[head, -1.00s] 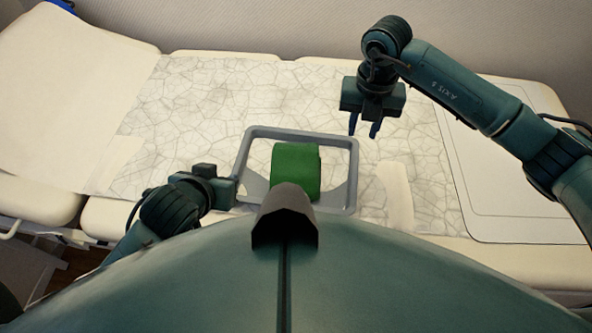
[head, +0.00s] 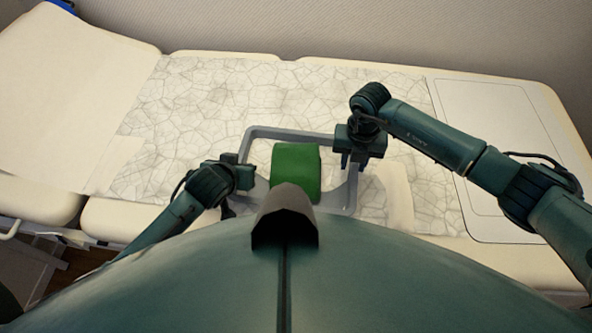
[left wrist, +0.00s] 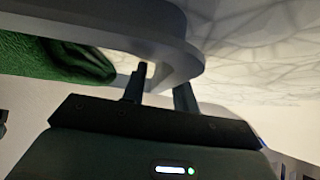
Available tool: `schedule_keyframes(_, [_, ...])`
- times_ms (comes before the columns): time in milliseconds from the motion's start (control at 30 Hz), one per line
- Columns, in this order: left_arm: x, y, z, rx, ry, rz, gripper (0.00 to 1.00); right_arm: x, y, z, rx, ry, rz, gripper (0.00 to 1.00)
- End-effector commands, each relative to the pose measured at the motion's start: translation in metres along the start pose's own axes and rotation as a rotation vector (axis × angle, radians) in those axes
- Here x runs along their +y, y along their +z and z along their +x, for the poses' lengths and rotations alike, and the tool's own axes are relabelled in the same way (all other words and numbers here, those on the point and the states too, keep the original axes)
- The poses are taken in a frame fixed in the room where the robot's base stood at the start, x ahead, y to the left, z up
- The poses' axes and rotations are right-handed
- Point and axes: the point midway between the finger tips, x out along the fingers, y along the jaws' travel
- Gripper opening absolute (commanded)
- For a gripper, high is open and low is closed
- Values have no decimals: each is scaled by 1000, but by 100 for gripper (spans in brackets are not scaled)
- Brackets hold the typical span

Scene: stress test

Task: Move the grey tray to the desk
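The grey tray (head: 290,133) lies on the patterned sheet of a padded bed, with a green folded cloth-like item (head: 296,168) inside it. My left gripper (head: 242,172) is at the tray's left side. In the left wrist view its two fingers (left wrist: 161,82) are apart, close under the tray's grey rim (left wrist: 125,32); whether they touch it I cannot tell. My right gripper (head: 354,163) is over the tray's right side, fingers apart and pointing down at the wall. Part of the tray's near side is hidden by my own body. I see no clear desk.
The bed's patterned sheet (head: 210,110) is clear behind the tray. A pale flat panel (head: 490,130) lies to the right. A raised cream backrest (head: 65,90) is at the left, and a wall runs behind.

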Motion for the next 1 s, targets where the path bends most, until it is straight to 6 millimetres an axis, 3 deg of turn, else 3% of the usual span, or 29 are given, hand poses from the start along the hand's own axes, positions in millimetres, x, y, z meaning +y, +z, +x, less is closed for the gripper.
schedule_keyframes(167, [0,0,0,0,0,0,29,0,0,0,0,0,0,29])
schedule_keyframes(533, [0,0,0,0,0,0,0,0,0,0,0,1,0,0])
schedule_keyframes(1000, [0,0,0,-1,0,0,0,0,0,0,0,1,0,0])
